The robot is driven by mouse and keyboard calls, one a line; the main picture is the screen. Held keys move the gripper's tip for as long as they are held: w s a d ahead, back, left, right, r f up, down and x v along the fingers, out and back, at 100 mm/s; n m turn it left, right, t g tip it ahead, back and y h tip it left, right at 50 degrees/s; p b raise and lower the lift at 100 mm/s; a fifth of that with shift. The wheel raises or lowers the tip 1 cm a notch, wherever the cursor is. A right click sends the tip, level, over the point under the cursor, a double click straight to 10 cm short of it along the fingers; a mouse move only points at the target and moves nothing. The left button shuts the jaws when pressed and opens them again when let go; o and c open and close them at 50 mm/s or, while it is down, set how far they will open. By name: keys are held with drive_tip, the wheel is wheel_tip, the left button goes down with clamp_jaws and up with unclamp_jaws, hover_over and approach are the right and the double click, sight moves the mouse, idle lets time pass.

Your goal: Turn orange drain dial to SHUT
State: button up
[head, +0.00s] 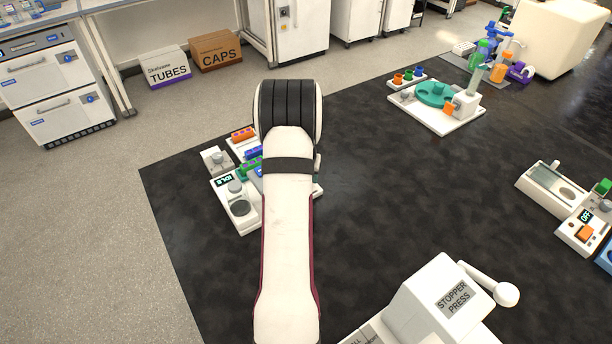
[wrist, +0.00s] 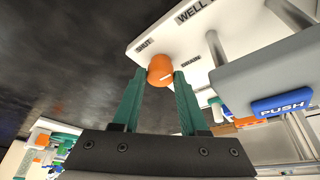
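The orange drain dial (wrist: 160,68) sits at the edge of a white panel (wrist: 155,25) in the wrist view. A SHUT label is printed to its upper left and a DRAIN label to its right. A small pale mark shows on the dial's lower right part. My gripper (wrist: 160,73) has its two green fingers on either side of the dial, with a small gap seeming to show at each side. It looks open, and I see no clear contact. In the head view my arm hides the gripper, and I cannot make out the dial.
In the wrist view a blue PUSH button (wrist: 282,103) on a grey block and metal posts stand right of the dial. In the head view a stopper press (head: 440,300) stands at the front, and a teal carousel station (head: 437,95) farther back. The dark mat between is clear.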

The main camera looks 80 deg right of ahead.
clamp_jaws()
drive_tip(key=n, duration=0.2)
drive_tip(key=n+t, duration=0.1)
drive_tip(key=n, duration=0.1)
drive_tip(key=shift+s+t, duration=0.2)
drive_tip(key=shift+t, duration=0.1)
drive_tip(key=n, duration=0.2)
drive_tip(key=n+t+y, duration=0.1)
drive_tip(key=n, duration=0.2)
drive_tip(key=shift+s+d+n+t+y, duration=0.1)
drive_tip(key=shift+s+n+t+y, duration=0.05)
drive_tip(key=shift+n+t+y, duration=0.15)
drive_tip(key=n+t+y, duration=0.1)
drive_tip(key=n, duration=0.3)
drive_tip(key=shift+s+d, duration=0.1)
drive_tip(key=shift+d+n+y, duration=0.1)
drive_tip(key=shift+n+y, duration=0.9)
drive_tip(key=shift+n, duration=1.1)
